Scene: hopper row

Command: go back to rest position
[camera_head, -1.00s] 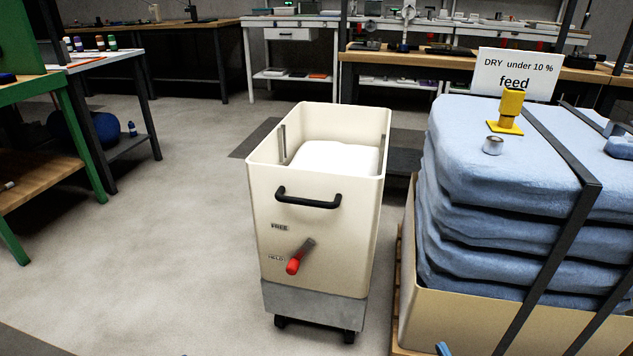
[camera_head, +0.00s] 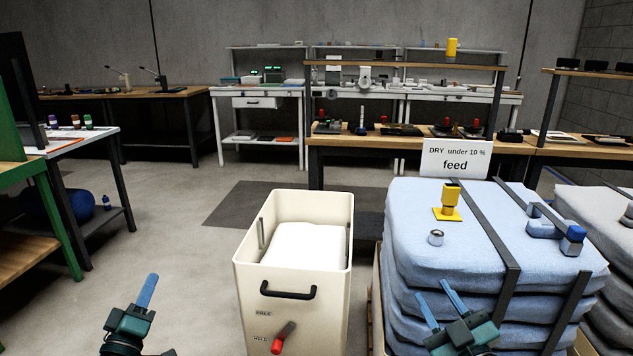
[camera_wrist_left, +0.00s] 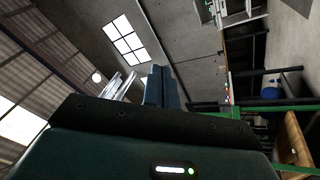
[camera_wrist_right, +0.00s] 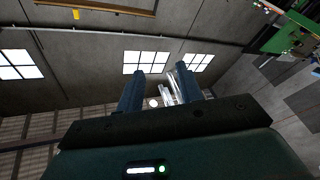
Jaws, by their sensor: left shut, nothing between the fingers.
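My left gripper (camera_head: 151,279) is raised at the lower left of the head view, pointing up, shut and empty. In the left wrist view its fingers (camera_wrist_left: 161,70) lie side by side. My right gripper (camera_head: 433,288) is raised at the lower right, in front of the blue sacks as seen, with its fingers apart and nothing between them. The right wrist view also shows the two fingers (camera_wrist_right: 157,74) apart. Neither gripper is seen holding anything.
A cream hopper cart (camera_head: 255,303) with white contents, a black handle and a red lever (camera_head: 284,337) stands between the grippers. Blue sacks (camera_head: 430,262) are stacked at right, with a yellow fitting (camera_head: 448,207) and feed sign (camera_head: 455,158). A green-framed bench (camera_head: 52,207) is at left; open floor lies between.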

